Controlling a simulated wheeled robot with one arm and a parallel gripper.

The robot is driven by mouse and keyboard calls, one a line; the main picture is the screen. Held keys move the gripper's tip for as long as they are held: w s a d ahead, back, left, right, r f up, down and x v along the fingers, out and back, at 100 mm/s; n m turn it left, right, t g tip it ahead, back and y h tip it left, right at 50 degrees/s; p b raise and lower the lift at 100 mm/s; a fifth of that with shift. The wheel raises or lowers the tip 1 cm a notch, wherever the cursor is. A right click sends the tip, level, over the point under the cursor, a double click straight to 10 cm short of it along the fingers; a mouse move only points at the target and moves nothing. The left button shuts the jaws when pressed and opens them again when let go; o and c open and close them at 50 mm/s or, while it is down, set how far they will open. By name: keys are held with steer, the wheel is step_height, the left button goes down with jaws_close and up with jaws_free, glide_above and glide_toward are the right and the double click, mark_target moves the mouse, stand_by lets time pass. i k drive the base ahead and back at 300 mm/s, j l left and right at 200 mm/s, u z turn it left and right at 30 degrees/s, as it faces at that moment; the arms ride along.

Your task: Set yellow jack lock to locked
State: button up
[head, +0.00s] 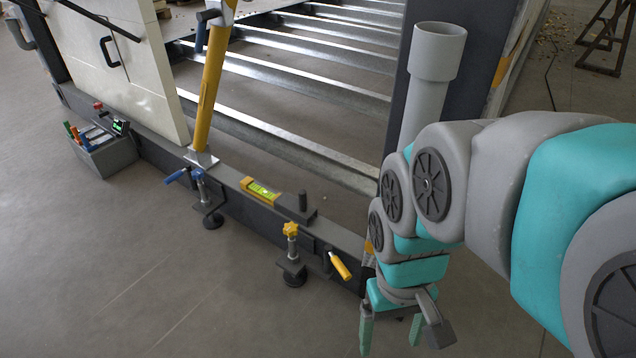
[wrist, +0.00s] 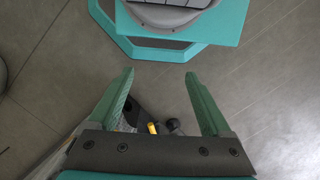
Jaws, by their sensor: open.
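The yellow jack has a yellow star knob (head: 291,229) on top of an upright screw with a dark foot, on the outer side of the dark frame rail. Just right of it, a short yellow lever (head: 339,265) sticks out from the rail, tilted down to the right. My gripper (head: 391,335) is right of the lever and apart from it, fingers pointing down, open and empty. In the wrist view the open fingers (wrist: 160,75) show over bare floor. A small yellow part (wrist: 152,128) shows low between them; which part it is, I cannot tell.
A blue-handled jack (head: 199,183) stands farther left on the rail (head: 238,190). A yellow spirit level (head: 261,191) lies on the rail, near a dark clamp (head: 302,208). A grey tool box (head: 104,152) sits at the left. A grey pipe (head: 430,80) stands behind my arm. The front floor is clear.

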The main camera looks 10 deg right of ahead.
mark_target(340, 266)
steer(key=k+j+u, duration=0.25)
steer(key=k+j, duration=0.5)
